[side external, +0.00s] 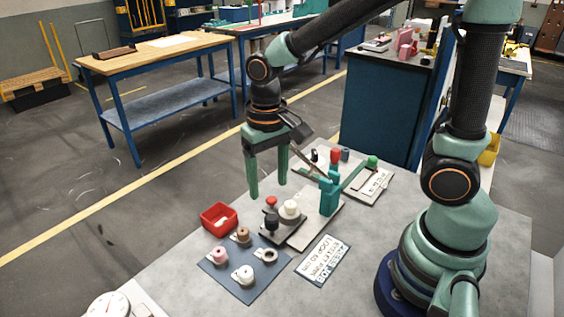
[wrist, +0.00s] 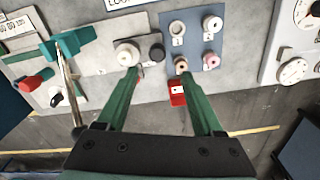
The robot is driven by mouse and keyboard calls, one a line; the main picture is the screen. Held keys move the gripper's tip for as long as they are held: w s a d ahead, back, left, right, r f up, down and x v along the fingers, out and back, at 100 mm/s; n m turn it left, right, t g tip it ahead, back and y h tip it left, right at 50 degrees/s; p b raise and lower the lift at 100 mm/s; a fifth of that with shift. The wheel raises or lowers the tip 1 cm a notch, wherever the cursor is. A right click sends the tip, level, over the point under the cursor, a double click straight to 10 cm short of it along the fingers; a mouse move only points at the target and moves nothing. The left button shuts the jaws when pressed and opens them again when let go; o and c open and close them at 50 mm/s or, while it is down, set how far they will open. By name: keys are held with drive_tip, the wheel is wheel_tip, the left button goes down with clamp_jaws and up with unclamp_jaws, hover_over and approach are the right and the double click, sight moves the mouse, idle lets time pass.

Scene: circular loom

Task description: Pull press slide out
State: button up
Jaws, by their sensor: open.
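I cannot tell which part is the press slide. My gripper (side external: 268,190) is open and empty, fingers pointing down above the red knob's area. In the wrist view, its fingertips (wrist: 160,74) sit near the white piece (wrist: 127,53) and black knob (wrist: 157,52).
A red bin (side external: 219,218) and a blue-grey mat (side external: 246,291) with several spools lie beside the low plate. A lettered card (side external: 323,260) lies in front. A white dial (side external: 107,305) is at the near left corner. The bench's right front is bare.

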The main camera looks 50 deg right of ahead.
drive_tip(key=shift+r, duration=1.25)
